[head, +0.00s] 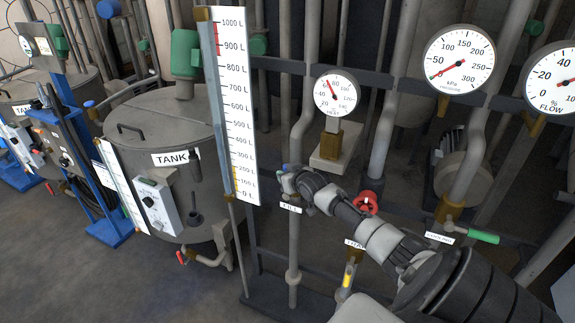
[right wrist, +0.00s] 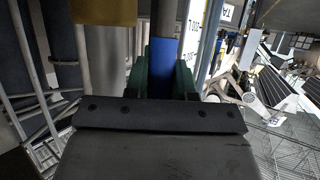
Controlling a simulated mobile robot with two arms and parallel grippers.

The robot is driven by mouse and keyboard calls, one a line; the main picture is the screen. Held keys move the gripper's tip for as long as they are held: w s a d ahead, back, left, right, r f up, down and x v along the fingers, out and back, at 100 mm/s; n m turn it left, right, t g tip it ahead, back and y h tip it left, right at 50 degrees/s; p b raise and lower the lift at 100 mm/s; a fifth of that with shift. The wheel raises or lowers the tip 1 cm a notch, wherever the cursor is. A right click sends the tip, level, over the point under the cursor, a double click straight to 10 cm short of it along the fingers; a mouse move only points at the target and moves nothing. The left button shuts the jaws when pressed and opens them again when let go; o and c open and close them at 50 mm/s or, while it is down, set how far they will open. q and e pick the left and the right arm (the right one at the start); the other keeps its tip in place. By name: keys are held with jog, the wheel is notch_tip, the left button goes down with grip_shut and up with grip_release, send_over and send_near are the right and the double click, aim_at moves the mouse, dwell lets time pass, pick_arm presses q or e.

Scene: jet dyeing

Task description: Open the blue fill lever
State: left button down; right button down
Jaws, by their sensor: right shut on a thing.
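The blue fill lever (right wrist: 163,66) shows in the right wrist view as a blue sleeve on a grey rod, between the two dark green fingers of my right gripper (right wrist: 166,72). My right gripper is shut on it. In the head view my right arm comes in from the lower right, and my right gripper (head: 291,182) is at the fill valve, just above the FILL label (head: 291,208). Only a small blue bit of the lever (head: 285,168) shows there; the rest is hidden by the gripper. My left gripper is not in view.
A tall level scale (head: 235,110) stands just left of my gripper, with the tank (head: 160,115) behind. A red valve handle (head: 368,201), a yellow lever (head: 348,275) and a green lever (head: 483,236) are near my right arm. Round gauges (head: 460,60) hang above. Open floor lies lower left.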

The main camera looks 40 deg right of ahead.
jog(key=c, duration=0.9)
grip_release()
jog(key=shift+f, duration=0.1)
jog(key=shift+c, duration=0.2)
jog(key=b+v, duration=0.1)
jog(key=v, duration=0.6)
jog(key=shift+s, duration=0.15)
jog(key=shift+a, duration=0.1)
